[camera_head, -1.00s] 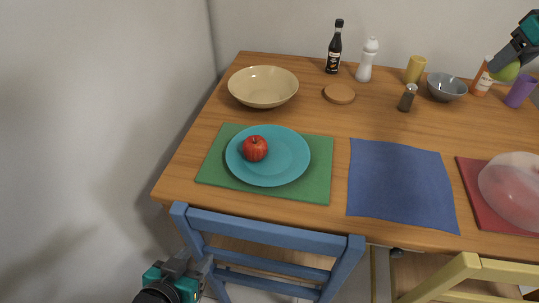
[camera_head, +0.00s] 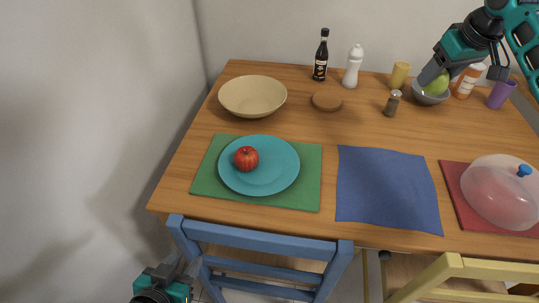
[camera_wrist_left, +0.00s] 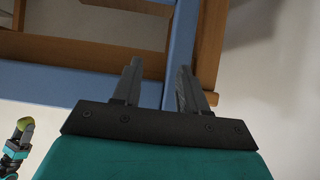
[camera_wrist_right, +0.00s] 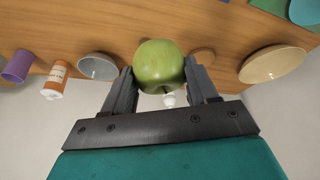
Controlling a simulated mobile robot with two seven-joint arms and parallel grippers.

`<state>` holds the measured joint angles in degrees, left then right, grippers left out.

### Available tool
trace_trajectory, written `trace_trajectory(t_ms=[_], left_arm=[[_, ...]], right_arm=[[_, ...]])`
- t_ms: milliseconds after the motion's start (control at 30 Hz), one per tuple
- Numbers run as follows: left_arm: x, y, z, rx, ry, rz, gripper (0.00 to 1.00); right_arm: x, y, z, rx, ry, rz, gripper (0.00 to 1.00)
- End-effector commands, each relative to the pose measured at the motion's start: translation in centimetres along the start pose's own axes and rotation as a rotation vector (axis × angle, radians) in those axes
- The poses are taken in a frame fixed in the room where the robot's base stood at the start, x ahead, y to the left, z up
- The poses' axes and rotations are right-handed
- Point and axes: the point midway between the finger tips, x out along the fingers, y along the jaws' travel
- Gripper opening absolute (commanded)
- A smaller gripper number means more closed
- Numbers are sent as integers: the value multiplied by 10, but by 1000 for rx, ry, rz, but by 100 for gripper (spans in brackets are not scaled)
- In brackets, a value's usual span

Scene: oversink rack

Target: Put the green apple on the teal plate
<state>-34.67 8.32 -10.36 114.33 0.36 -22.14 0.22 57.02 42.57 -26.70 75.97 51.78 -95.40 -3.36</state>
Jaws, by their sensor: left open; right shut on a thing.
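The green apple (camera_head: 437,84) is held between the fingers of my right gripper (camera_head: 432,76), above or in front of the grey bowl at the back right. It also shows between the fingertips in the right wrist view (camera_wrist_right: 158,66). The teal plate (camera_head: 268,178) lies on a green placemat at the front left of the table, with a red apple (camera_head: 246,158) on its left part. My left gripper (camera_wrist_left: 158,85) is open and empty, low beside the blue chair, off the table's front left.
A cream bowl (camera_head: 252,97), a brown coaster (camera_head: 327,101), a dark bottle (camera_head: 321,56), a white bottle (camera_head: 353,66) and a pepper shaker (camera_head: 392,103) stand at the back. A blue cloth (camera_head: 385,190) lies flat in the middle. A clear dome (camera_head: 500,192) covers the red mat.

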Motion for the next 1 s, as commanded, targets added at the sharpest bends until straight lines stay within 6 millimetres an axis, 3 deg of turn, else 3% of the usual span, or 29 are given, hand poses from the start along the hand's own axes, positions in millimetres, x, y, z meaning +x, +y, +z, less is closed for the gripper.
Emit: trace_trajectory(t_ms=[267,567,1000], left_arm=[[-29,-11,-10,3,-36,-28,43],[-53,-9,-50,2,-25,-23,43],[-44,-8,-49,5,-15,-20,43]], right_arm=[[-2,-57,-5,-3,-2,-4,27],[11,-117,-5,-3,-1,-5,27],[42,-202,1,-3,1,-5,27]])
